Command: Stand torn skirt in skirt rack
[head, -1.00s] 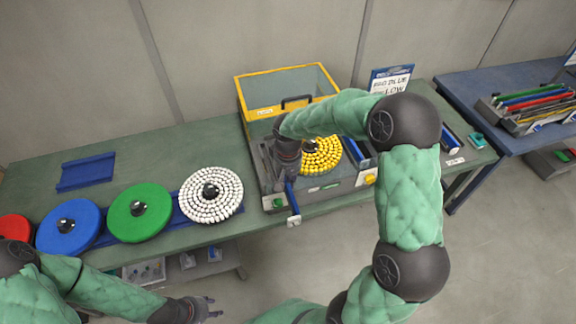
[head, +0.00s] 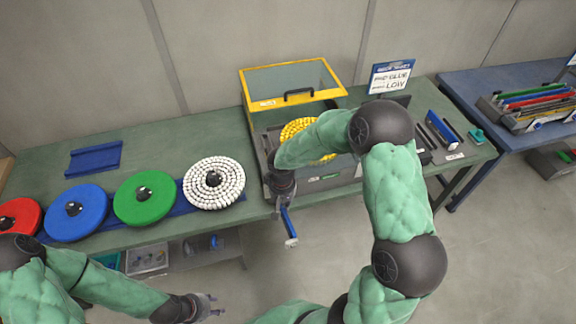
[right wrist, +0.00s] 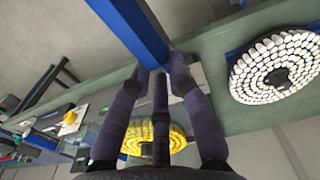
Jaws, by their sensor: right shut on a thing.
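My right gripper (head: 284,203) is shut on a long blue strip (head: 289,228), which I take to be the skirt. It hangs past the bench's front edge, and no tear can be made out. In the right wrist view the strip (right wrist: 130,30) sits between the fingertips (right wrist: 160,68). A grey rack (head: 519,126) holding several coloured strips stands on the blue table at right. A dark slotted holder (head: 425,140) with an upright blue piece stands at the green bench's right end; which is the skirt rack, I cannot tell. My left gripper (head: 212,307) is open and empty, low in front.
An open yellow-framed machine (head: 262,105) holds a yellow brush (head: 297,128), partly hidden by my right arm. White (head: 232,180), green (head: 145,212), blue (head: 88,218) and red (head: 18,212) discs line the bench front. A sign (head: 390,76) stands behind.

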